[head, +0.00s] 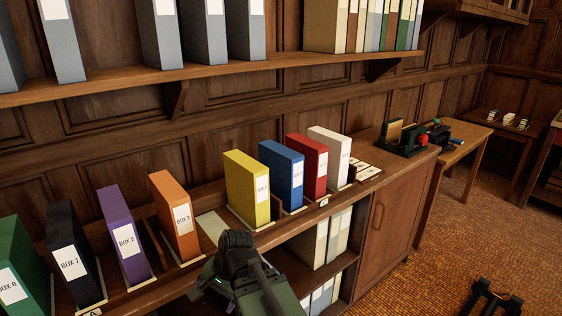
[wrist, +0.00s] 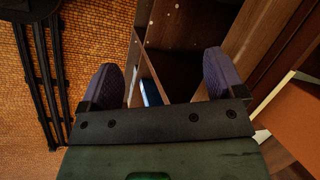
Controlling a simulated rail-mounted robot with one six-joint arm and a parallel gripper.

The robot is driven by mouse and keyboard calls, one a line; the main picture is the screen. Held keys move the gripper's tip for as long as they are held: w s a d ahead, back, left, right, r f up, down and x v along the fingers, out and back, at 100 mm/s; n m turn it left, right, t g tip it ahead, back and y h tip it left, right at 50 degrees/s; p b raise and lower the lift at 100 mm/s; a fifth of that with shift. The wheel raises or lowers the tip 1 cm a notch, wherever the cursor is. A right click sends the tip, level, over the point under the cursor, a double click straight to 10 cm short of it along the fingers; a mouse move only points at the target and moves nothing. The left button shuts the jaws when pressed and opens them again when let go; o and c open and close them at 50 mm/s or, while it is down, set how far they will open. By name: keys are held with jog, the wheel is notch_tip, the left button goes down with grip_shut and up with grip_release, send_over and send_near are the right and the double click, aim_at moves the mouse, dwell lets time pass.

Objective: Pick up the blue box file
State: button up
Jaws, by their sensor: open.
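The blue box file (head: 282,175) stands upright in the row on the cabinet's shelf in the head view, between the yellow box file (head: 247,188) and the red box file (head: 308,165). My gripper (head: 240,268) is in front of the shelf, lower in the picture and left of the blue box file, apart from it. In the wrist view my gripper (wrist: 162,78) has its two purple-padded fingers wide apart with nothing held between them. The blue box file cannot be made out in the wrist view.
White (head: 330,157), orange (head: 175,215), purple (head: 123,235), black (head: 73,255) and green (head: 20,268) box files share the row. An upper shelf (head: 230,63) with more files runs above. A wooden table (head: 455,141) stands right.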

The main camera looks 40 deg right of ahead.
jog(key=w+d+r+m+t+y+p, duration=0.25)
jog(key=d+r+m+t+p, duration=0.35)
jog(key=d+r+m, duration=0.9)
jog(key=m+t+h+b, duration=0.6)
jog(key=m+t+b, duration=0.35)
jog(key=b, duration=0.35)
send_near(290, 182)
jog(key=shift+n+t, duration=0.25)
jog(key=shift+n, duration=0.1)
jog(key=w+d+f, duration=0.1)
jog(key=w, duration=0.3)
jog(key=w+f, duration=0.1)
jog(key=w, duration=0.3)
jog(key=w+d+f, duration=0.1)
jog(key=w, duration=0.4)
jog(key=shift+d, duration=0.35)
jog(key=c, duration=1.5)
jog(key=shift+r+p, duration=0.15)
jog(key=shift+p, duration=0.2)
